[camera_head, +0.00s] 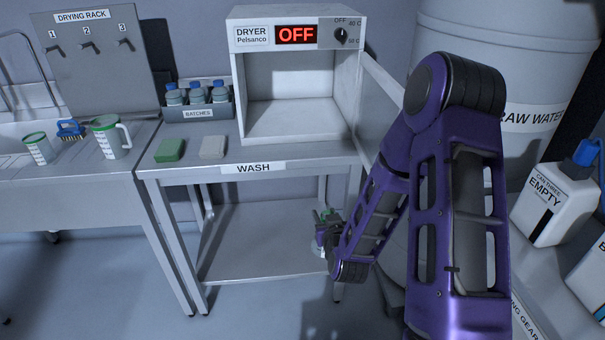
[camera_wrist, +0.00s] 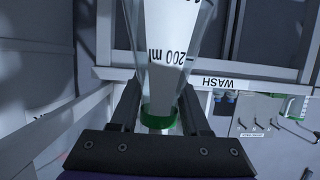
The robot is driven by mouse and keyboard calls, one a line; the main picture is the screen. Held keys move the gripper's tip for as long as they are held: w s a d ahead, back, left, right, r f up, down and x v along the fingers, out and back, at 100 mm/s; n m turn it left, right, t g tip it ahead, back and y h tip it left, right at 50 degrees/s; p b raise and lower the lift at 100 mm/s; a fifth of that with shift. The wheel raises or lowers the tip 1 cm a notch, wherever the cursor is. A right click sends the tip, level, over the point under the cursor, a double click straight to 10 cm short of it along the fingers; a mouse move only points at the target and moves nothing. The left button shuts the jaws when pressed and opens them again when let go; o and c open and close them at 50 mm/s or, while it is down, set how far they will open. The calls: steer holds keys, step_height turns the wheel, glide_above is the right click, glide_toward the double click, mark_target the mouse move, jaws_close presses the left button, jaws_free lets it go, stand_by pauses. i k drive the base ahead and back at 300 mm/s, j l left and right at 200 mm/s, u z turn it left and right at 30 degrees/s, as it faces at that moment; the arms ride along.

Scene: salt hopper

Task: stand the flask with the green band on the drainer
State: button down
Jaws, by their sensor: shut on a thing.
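The flask with the green band (camera_wrist: 160,120) is between the two fingers of my gripper (camera_wrist: 158,100) in the wrist view. It is clear with a white "200 ml" scale panel, and the green band is close to the palm. In the head view my gripper (camera_head: 326,232) is low at the front right of the wash bench, below its top. There the flask shows only as small green and pale parts, mostly hidden by my gripper and arm. The drainer (camera_head: 75,176) appears to be the ridged metal surface by the sink at the left.
A green-rimmed beaker (camera_head: 38,148), a green-rimmed jug (camera_head: 110,137) and a blue brush (camera_head: 70,130) stand at the drainer. The wash bench (camera_head: 225,180) bears a green sponge (camera_head: 170,150), a pale sponge (camera_head: 213,147), a batches crate (camera_head: 198,113) and the dryer (camera_head: 297,75).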

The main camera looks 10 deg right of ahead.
mark_target(93, 146)
steer(key=j+z, duration=0.1)
steer(key=j, duration=0.55)
steer(key=j+z, duration=0.1)
steer(key=j, duration=0.55)
steer(key=j+z, duration=0.1)
steer(key=j, duration=0.55)
steer(key=k+j+z, duration=0.1)
steer(key=j, duration=0.5)
steer(key=k+j+z, duration=0.1)
steer(key=j, duration=0.55)
